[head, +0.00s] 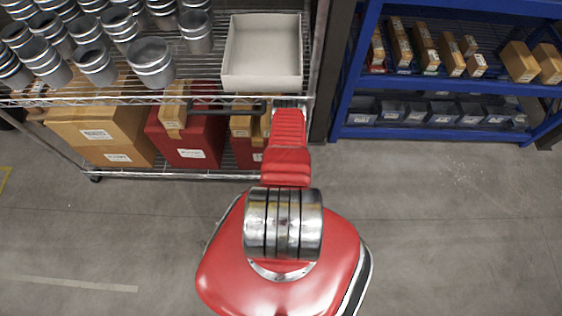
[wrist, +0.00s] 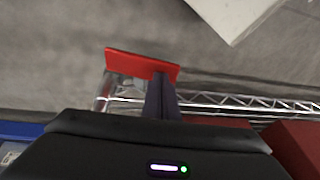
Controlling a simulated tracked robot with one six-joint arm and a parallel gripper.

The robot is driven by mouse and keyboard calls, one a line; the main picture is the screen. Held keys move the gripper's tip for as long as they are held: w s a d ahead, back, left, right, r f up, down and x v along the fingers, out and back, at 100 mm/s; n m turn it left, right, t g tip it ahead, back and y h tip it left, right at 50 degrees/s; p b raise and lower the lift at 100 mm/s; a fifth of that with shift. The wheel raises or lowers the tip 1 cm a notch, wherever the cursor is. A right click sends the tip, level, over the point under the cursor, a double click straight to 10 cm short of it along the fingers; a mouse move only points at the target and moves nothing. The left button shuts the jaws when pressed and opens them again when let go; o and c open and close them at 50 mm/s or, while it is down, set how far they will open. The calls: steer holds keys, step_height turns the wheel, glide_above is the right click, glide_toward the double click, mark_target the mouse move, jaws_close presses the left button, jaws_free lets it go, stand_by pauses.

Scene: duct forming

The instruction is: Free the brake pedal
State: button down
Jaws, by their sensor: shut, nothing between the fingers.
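In the wrist view, the dark fingers of my gripper (wrist: 160,98) show as one narrow strip, shut and empty. A flat red plate (wrist: 140,65) lies across the view at their tips. I cannot tell whether it touches them or whether it is the brake pedal. In the head view my red arm reaches to the right front corner of the wire rack (head: 200,98), and hides part of that corner. The rack stands on casters; one caster (head: 95,179) shows at its lower left. No brake pedal can be made out in the head view.
A white tray (head: 262,85) and several metal cans (head: 152,62) stand on the rack's upper shelf. Cartons (head: 100,125) and red boxes (head: 185,140) fill the lower shelf. A blue shelf unit (head: 350,75) stands at the right. The concrete floor in front is clear.

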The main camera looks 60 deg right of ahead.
steer(key=shift+d, duration=0.3)
steer(key=shift+a, duration=0.25)
steer(key=shift+w+a, duration=0.1)
steer(key=shift+w+a+f, duration=0.15)
steer(key=shift+w+f, duration=0.05)
steer(key=shift+w, duration=0.05)
steer(key=shift+w+f, duration=0.15)
steer(key=shift+w+a+f, duration=0.3)
steer(key=shift+w+f, duration=0.3)
steer(key=shift+f, duration=0.25)
stand_by(0.4)
